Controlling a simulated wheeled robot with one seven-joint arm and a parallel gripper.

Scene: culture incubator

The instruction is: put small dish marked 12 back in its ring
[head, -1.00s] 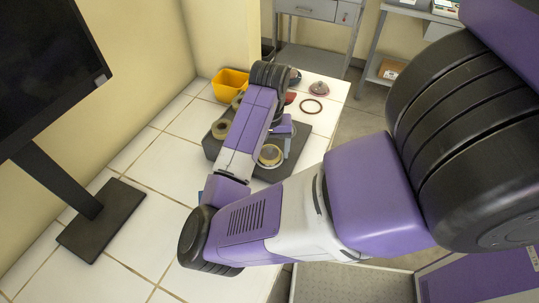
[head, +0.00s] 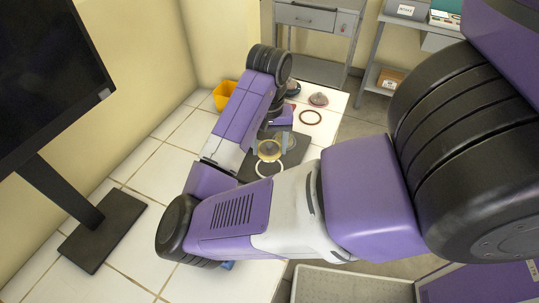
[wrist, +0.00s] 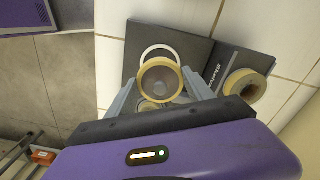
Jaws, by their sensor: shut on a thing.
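My gripper (wrist: 160,92) is shut on a small round dish (wrist: 160,78) with a yellowish rim. The dish also shows between the fingers in the head view (head: 268,150). Its marking cannot be read. A white ring (wrist: 157,50) shows partly behind the dish in the wrist view, over the dark board; it also shows just below the dish in the head view (head: 268,169). The dish looks above the board and off-centre from the white ring. Another yellowish round thing (wrist: 147,107) is partly hidden beneath the dish.
The dark board (wrist: 196,47) also carries a thick yellowish ring (wrist: 248,86). Bench around the monitor foot is clear.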

